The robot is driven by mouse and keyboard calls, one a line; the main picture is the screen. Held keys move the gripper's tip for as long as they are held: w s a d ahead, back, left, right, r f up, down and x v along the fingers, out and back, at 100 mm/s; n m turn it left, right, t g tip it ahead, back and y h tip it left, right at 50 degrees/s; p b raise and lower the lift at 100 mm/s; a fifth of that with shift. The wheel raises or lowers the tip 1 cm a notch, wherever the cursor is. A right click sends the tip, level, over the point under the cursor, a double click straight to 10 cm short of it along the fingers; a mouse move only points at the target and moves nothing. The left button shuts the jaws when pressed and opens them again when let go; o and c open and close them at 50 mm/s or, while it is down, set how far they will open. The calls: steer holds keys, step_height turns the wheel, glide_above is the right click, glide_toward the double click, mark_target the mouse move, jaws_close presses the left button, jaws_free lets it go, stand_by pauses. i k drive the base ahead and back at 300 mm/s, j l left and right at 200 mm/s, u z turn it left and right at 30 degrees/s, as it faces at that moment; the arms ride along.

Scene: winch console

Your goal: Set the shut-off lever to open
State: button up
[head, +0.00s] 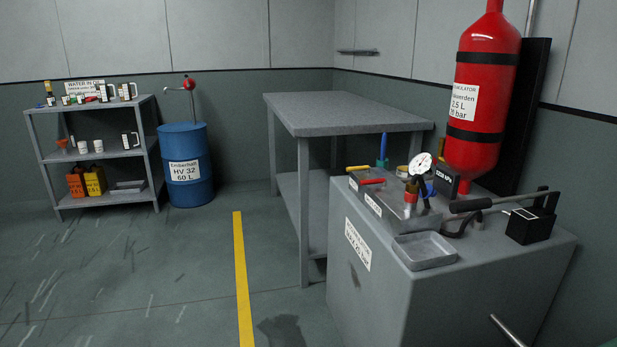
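The grey winch console (375,300) stands at the right. At its back left are a lever with a red grip (372,181) and a lever with a yellow grip (358,168); both lie roughly level, pointing left. A small blue handle (429,190) shows below the round white gauge (420,163). I cannot tell for sure which of these is the shut-off lever, and the small labels there are not readable. My gripper is not in view.
A red accumulator cylinder (487,85) stands behind the console. A shallow metal tray (424,252) and a long black-gripped pump lever (472,204) are on its top. A grey bench (345,113) stands behind left. The floor left of the console, with a yellow line (241,275), is clear.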

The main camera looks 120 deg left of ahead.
mark_target(383, 180)
steer(key=u, duration=3.7)
